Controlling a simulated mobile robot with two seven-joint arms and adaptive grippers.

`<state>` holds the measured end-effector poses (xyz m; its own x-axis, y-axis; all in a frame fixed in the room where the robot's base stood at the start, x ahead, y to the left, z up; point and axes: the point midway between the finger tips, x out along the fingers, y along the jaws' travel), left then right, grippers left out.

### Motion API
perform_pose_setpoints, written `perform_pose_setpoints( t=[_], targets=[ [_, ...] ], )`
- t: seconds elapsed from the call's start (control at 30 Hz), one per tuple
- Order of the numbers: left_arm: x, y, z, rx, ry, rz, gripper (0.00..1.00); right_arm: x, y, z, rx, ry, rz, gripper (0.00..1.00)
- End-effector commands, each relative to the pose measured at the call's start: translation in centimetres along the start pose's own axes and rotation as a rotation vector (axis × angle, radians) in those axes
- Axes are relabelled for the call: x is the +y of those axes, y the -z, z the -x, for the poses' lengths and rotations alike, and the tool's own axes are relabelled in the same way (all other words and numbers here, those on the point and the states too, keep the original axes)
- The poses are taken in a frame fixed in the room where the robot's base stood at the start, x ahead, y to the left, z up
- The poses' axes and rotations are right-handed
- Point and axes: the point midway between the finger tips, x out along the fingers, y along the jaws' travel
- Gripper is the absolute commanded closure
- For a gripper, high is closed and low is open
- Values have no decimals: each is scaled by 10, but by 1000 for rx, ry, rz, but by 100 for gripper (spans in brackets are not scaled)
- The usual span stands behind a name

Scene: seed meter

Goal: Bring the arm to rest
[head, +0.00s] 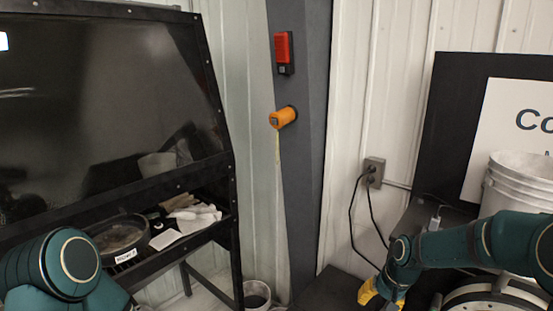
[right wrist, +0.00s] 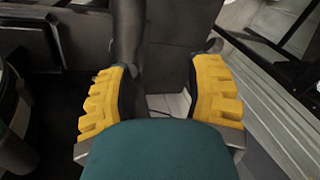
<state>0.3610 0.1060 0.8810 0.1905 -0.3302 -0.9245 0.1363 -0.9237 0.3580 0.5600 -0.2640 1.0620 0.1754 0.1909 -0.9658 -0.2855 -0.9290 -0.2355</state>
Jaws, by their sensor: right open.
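My right arm (head: 450,250) comes in from the right edge of the head view, over the dark work surface. My right gripper (head: 382,293) is at the bottom edge of that view, with yellow finger pads partly cut off. In the right wrist view the two yellow-padded fingers (right wrist: 160,95) stand wide apart with nothing between them. Part of my left arm (head: 65,265) shows at the lower left of the head view. Its gripper is out of view.
A black cabinet (head: 222,168) holds a round labelled container (head: 118,240) and white cloths (head: 195,217). White buckets (head: 515,183) stand at right beside a sign. A wall outlet (head: 374,173) has hanging cables. A bin (head: 257,295) stands on the floor, below the grey column (head: 303,140).

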Motion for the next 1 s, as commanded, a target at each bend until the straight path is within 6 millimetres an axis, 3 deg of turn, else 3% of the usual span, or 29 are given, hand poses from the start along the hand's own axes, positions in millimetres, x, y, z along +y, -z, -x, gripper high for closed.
perform_pose_setpoints(
  t=[0.03, 0.1, 0.23, 0.4, 0.6, 0.63, 0.8, 1.0],
  targets=[
    [0, 0, 0, 0, 0, 0, 53, -11, -23, -32, -21, 28, 24, 48],
    [0, 0, 0, 0, 0, 0, 53, -24, -54, -68, -29, 66, 50, 48],
    [0, 0, 0, 1, 0, 0, 53, -42, -117, -121, -34, 119, 84, 48],
    [0, 0, 0, 1, 0, 0, 53, -50, -189, -156, -31, 148, 106, 48],
    [0, 0, 0, 1, 0, 0, 53, -48, -259, -170, -30, 146, 128, 48],
    [0, 0, -1, 1, 0, 0, 53, -46, -268, -171, -28, 143, 131, 48],
    [-13, -8, -37, -9, 4, -2, 53, -39, -265, -208, -25, 141, 131, 48],
    [-22, -13, -61, -16, 7, -4, 53, -33, -270, -234, -31, 138, 133, 48]
  ],
)
